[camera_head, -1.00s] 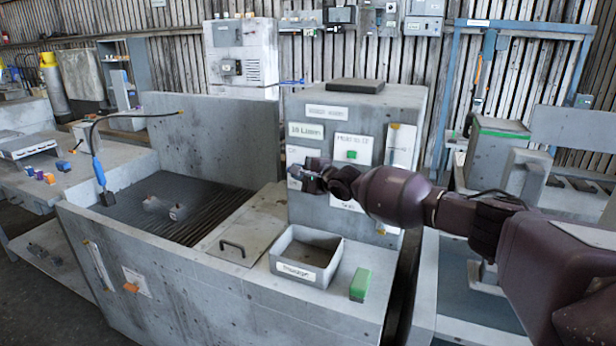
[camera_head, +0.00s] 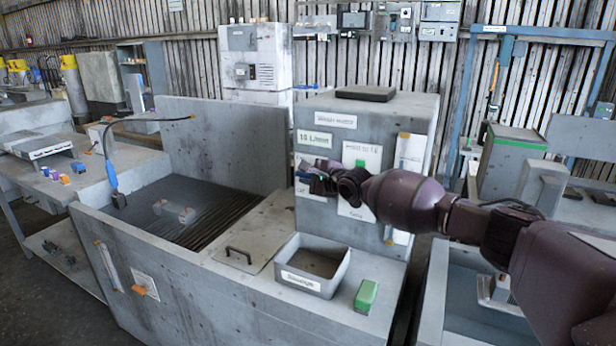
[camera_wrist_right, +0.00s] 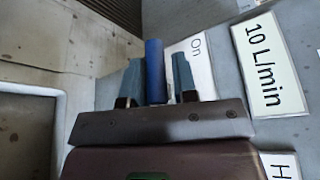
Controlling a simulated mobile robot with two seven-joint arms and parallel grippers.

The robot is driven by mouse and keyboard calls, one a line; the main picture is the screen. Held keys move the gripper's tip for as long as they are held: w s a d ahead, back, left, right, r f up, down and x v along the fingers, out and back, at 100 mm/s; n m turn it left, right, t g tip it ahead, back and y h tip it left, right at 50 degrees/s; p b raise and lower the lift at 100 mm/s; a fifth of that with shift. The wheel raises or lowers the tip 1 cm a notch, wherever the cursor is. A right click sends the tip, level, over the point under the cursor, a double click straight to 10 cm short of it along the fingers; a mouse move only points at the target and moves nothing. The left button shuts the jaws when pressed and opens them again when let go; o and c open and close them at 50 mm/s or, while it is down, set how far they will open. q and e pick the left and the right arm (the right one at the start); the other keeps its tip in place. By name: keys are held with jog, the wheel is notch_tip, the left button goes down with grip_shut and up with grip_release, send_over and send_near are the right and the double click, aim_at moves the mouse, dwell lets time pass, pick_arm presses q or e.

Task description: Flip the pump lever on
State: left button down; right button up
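A blue lever handle (camera_wrist_right: 155,70) stands out in the right wrist view, beside a white label reading "On" (camera_wrist_right: 197,55). The two fingers of my right gripper (camera_wrist_right: 156,82) are on either side of the handle. A narrow gap shows between the handle and the right-hand finger; the left-hand finger is very close to it. In the head view my right gripper (camera_head: 310,180) is at the left part of the front panel of the grey pump housing (camera_head: 380,112) and largely hides the lever there. My left gripper is not in view.
A "10 L/min" label (camera_wrist_right: 266,65) is next to the lever. The panel also carries a green button (camera_head: 360,163). Below are an open grey bin (camera_head: 312,291), a green block (camera_head: 366,296) and a lid with a handle (camera_head: 240,254). A grated basin (camera_head: 165,195) lies to the left.

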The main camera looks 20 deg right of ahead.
jog(key=shift+o, duration=1.2)
jog(key=shift+p+v, duration=0.4)
jog(key=shift+v, duration=0.4)
jog(key=p+v, duration=0.1)
jog(key=v, duration=0.8)
jog(key=shift+s, duration=0.1)
